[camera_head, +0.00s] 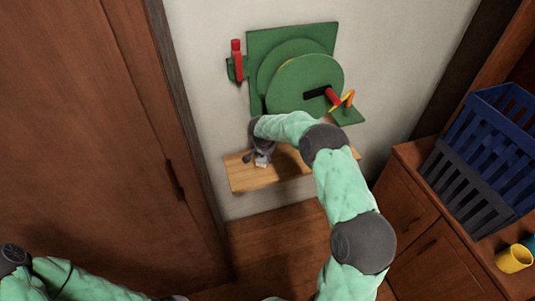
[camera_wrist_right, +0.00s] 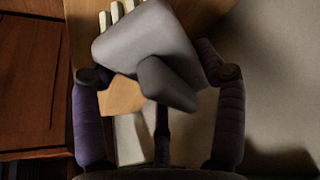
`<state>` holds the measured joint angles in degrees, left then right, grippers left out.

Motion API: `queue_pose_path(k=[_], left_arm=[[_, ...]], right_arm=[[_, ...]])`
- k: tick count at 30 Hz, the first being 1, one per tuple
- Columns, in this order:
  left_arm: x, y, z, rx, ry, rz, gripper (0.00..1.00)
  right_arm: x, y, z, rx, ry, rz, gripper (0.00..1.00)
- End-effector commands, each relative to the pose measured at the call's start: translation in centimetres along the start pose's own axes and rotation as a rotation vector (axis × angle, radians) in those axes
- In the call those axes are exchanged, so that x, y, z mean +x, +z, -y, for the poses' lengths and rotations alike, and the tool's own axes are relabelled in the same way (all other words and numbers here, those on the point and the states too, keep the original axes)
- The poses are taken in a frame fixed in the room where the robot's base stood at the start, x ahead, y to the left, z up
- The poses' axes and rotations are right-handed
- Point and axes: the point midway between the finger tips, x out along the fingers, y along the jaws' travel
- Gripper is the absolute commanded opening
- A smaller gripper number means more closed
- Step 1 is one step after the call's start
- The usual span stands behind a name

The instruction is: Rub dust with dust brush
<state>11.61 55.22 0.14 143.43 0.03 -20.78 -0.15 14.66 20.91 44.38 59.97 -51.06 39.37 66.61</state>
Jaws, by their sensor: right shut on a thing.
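My right arm reaches to the wooden shelf (camera_head: 245,180) under the green wall board. My right gripper (camera_head: 260,157) is low over the shelf's left part. In the right wrist view, the right gripper (camera_wrist_right: 160,85) has its two purple fingers on either side of a grey block-like object, probably the dust brush (camera_wrist_right: 150,45), and is shut on it. Pale strips (camera_wrist_right: 130,140) show below and beyond the brush; I cannot tell whether they belong to it. No dust can be made out. My left arm is at the bottom left of the head view, its gripper out of view.
A green board with discs (camera_head: 300,85), a red-handled tool (camera_head: 237,60) and a red-yellow handle (camera_head: 345,100) is on the wall behind my arm. Blue (camera_head: 495,125) and grey crates (camera_head: 465,185) and a yellow cup (camera_head: 514,258) stand on the right cabinet. A wooden door (camera_head: 100,130) is at left.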

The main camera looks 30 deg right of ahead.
Motion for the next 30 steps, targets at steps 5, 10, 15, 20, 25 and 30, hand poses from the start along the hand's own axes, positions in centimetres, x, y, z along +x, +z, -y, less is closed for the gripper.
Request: queue_pose_path(k=[5,10,15,20,25,30], left_arm=[[0.0,0.0,0.0,0.000,0.000,0.000,0.00],[-0.1,0.0,0.0,0.000,0.000,0.000,0.00],[-0.4,0.0,-0.1,0.000,0.000,0.000,0.00],[-0.6,0.0,-0.2,0.000,0.000,0.000,0.00],[-0.6,0.0,-0.2,0.000,0.000,0.000,0.00],[-0.6,0.0,-0.2,0.000,0.000,0.000,0.00]], right_arm=[[0.0,0.0,0.0,0.000,0.000,0.000,0.35],[-0.6,-0.3,0.0,0.000,0.000,-0.002,0.35],[-1.9,-0.8,0.1,0.000,-0.001,-0.002,0.35],[-2.8,-1.2,0.1,0.000,-0.001,-0.001,0.35],[-2.8,-1.1,0.1,0.000,0.000,-0.001,0.35],[-2.8,-1.2,0.0,0.000,0.000,-0.001,0.35]])
